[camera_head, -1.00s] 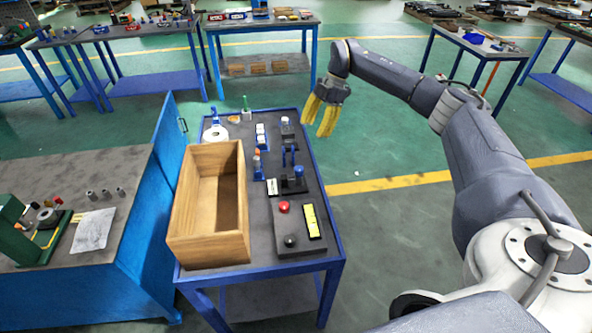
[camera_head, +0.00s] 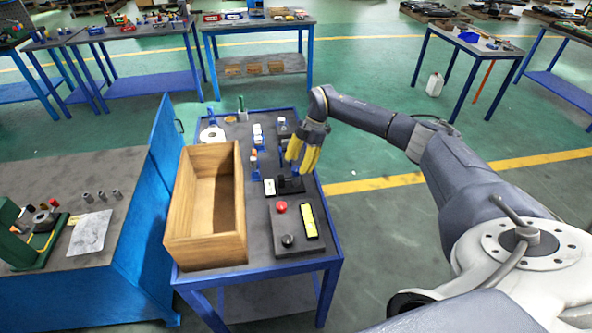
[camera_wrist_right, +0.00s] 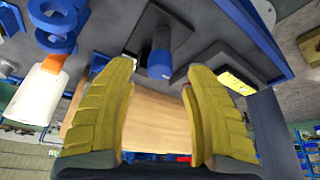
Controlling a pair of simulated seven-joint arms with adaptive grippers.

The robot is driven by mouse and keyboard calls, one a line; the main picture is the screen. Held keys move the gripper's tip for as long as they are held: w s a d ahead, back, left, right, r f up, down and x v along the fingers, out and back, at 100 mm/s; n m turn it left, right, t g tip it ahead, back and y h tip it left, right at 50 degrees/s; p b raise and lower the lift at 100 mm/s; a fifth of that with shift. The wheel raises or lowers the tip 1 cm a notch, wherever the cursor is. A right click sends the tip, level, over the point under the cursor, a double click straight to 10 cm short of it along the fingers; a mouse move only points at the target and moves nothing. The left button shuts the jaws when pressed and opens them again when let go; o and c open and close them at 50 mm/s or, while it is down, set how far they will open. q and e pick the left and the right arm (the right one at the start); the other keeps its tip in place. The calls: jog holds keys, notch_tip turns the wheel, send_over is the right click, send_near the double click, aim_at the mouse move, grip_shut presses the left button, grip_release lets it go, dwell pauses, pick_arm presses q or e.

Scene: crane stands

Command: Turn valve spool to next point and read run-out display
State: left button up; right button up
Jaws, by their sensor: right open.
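My right gripper (camera_head: 302,158) is open with its yellow fingers pointing down over the right side of the blue-framed bench. A dark stand with a black base (camera_head: 291,186) lies just below the fingers, which partly hide it. In the right wrist view, a blue round-ended part (camera_wrist_right: 160,63) rises from a black plate and shows between the open fingertips. I cannot tell whether it belongs to the valve spool, which I cannot make out clearly. A yellow-green panel (camera_head: 309,221) is on the bench nearer me; its reading is too small. My left gripper is not in view.
An open wooden box (camera_head: 208,245) fills the bench's left side. A red knob (camera_head: 281,207) and black knob (camera_head: 287,240) stand beside the panel. A white roll (camera_head: 212,134) and small blue-and-white parts stand toward the back. The green floor right of the bench is clear.

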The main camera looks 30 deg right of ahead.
aim_at(296, 176)
jog(key=shift+x, duration=1.45)
jog(key=shift+c, duration=0.2)
grip_shut()
